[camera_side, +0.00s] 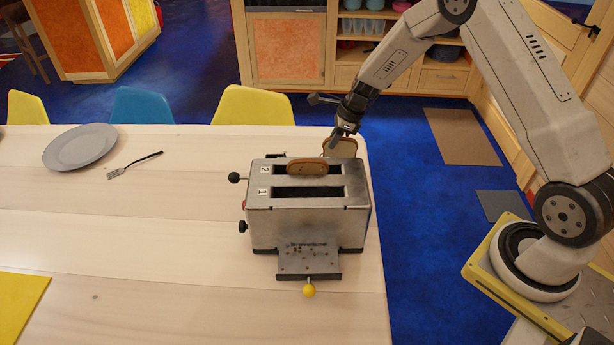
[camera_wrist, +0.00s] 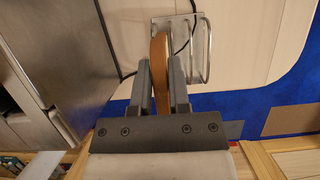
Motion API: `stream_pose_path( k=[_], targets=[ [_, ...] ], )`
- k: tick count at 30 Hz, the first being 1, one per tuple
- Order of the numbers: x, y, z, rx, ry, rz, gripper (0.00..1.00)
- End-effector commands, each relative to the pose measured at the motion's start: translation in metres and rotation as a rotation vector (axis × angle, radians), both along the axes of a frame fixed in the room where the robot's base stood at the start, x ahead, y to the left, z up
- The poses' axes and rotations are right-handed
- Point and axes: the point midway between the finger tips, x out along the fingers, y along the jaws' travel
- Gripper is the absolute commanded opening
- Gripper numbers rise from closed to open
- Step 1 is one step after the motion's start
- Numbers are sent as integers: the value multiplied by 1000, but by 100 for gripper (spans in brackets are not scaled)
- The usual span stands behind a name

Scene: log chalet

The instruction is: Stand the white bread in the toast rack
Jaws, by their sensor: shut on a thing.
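My gripper (camera_side: 345,132) is shut on a slice of bread (camera_side: 341,148) with a pale tan face and brown crust, behind the toaster's far right corner. In the wrist view the slice (camera_wrist: 160,62) shows edge-on, upright between the two fingers (camera_wrist: 160,90). The wire toast rack (camera_wrist: 203,55) lies just beyond the fingers, and the slice's far end overlaps its left part. I cannot tell whether the slice is between the wires or above them. In the side view the toaster hides the rack. Another, browner slice (camera_side: 306,169) stands in toaster slot 2.
The steel toaster (camera_side: 262,225) stands at the table's right end, with slot 1 empty. A black cord (camera_wrist: 187,38) runs by the rack. A grey plate (camera_side: 80,147) and fork (camera_side: 133,166) lie far left. The table's middle is clear.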

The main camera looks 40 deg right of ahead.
Motion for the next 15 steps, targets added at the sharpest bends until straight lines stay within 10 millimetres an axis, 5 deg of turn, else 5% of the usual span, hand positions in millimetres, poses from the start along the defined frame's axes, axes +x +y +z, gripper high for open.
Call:
stream_pose_path(
  k=[15],
  targets=[
    [0,0,-23,0,1,0,0]
  ],
)
